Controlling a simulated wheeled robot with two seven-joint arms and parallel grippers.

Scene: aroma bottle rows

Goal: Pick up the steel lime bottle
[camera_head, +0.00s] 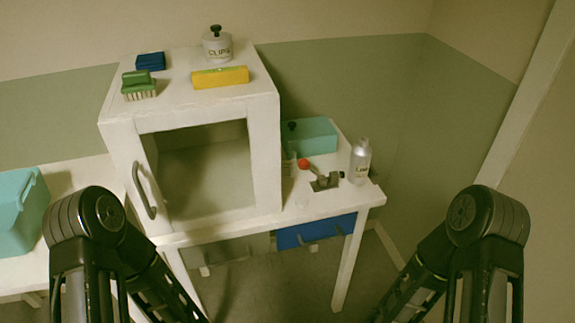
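The steel lime bottle (360,162) is a silver bottle with a narrower neck and a label on its side that seems to read "LIME". It stands upright near the right end of the white table (325,206), to the right of the cabinet. Nothing touches it. Both my arms show in the lower corners with their links running down out of the picture. Neither gripper is in view.
The white cabinet (270,150) rises further left, with a yellow block (220,77) and other items on top. A blue drawer (316,231) is below.

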